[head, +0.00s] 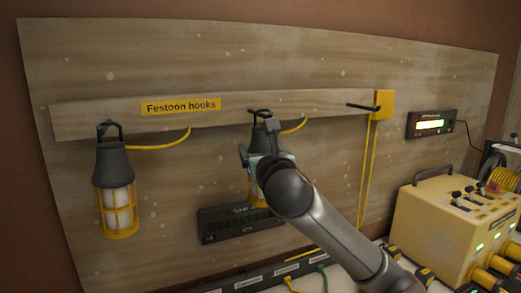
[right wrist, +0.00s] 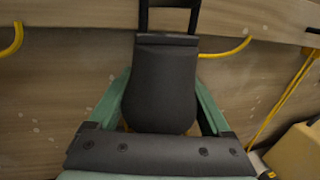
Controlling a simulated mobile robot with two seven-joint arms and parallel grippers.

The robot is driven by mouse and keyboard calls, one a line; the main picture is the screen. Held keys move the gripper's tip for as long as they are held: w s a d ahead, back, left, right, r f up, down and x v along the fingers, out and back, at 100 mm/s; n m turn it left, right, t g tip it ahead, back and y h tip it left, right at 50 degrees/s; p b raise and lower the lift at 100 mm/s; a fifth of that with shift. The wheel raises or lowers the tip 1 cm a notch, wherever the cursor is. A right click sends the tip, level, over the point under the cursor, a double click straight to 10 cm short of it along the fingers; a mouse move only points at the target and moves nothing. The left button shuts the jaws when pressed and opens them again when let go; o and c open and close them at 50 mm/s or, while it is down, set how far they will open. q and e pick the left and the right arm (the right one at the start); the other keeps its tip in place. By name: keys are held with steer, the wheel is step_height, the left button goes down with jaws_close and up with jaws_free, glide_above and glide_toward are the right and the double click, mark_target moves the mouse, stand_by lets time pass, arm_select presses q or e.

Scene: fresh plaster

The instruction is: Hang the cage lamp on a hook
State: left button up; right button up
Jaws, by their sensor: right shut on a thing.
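The cage lamp, with a dark grey cap and yellow cage, shows in the right wrist view (right wrist: 162,85) and partly in the head view (head: 256,194). My right gripper (head: 264,160) is shut on its dark cap, one green finger on each side, also in the right wrist view (right wrist: 160,120). The lamp is upright at the middle hook (head: 258,112). Its bail is up at the hook; I cannot tell whether it bears on it. My arm hides much of the lamp. Another cage lamp (head: 116,190) hangs from the left hook. The right hook (head: 362,106) is bare. My left gripper is not in view.
A wooden rail (head: 230,120) labelled "Festoon hooks" crosses the board, with yellow cable loops below. A black strip unit (head: 225,226) is low behind the lamp. A yellow box with levers (head: 450,205) stands at right. A small display (head: 432,123) is on the board.

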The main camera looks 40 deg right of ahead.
steer(key=o, duration=1.5)
steer(key=b+v, duration=0.6)
steer(key=v, duration=0.6)
steer(key=shift+s+a, duration=0.15)
steer(key=shift+a, duration=0.05)
